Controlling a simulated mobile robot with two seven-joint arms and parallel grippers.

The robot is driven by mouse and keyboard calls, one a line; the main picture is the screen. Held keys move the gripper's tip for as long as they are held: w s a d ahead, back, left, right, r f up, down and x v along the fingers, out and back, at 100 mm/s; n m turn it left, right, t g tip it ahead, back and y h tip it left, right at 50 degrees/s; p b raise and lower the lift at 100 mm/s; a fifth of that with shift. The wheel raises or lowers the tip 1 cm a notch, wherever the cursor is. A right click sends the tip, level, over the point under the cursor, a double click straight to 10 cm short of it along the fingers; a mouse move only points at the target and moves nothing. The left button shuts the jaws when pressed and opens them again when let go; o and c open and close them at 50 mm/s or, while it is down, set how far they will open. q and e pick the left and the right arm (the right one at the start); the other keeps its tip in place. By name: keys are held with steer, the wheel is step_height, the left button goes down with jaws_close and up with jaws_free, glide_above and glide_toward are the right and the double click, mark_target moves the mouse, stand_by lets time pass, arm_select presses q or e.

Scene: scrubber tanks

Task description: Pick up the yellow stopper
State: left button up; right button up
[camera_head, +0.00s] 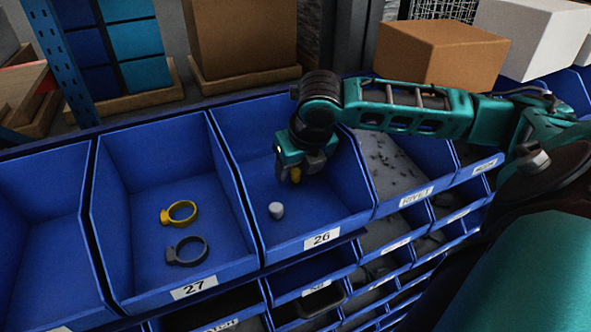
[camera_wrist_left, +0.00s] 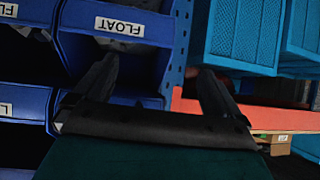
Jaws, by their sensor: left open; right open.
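The yellow stopper (camera_head: 296,174) is in the blue bin labelled 26, towards its back. My right gripper (camera_head: 291,168) reaches down into that bin and is open, with its fingers right at the stopper and hiding part of it. I cannot tell whether the fingers touch it. A grey-white stopper (camera_head: 276,210) stands on the same bin's floor, nearer the front. My left gripper (camera_wrist_left: 160,66) shows only in the left wrist view, open and with nothing between its fingers, facing blue bins and crates.
Bin 27 (camera_head: 190,291) on the left holds a yellow ring clamp (camera_head: 180,213) and a dark grey one (camera_head: 187,251). Bin walls rise around the right gripper. A brown box (camera_head: 440,53) stands behind the right arm. In the left wrist view, a bin labelled FLOAT (camera_wrist_left: 119,26) is close.

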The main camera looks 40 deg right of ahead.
jaws_close()
stand_by(0.5)
steer(key=shift+r, duration=0.2)
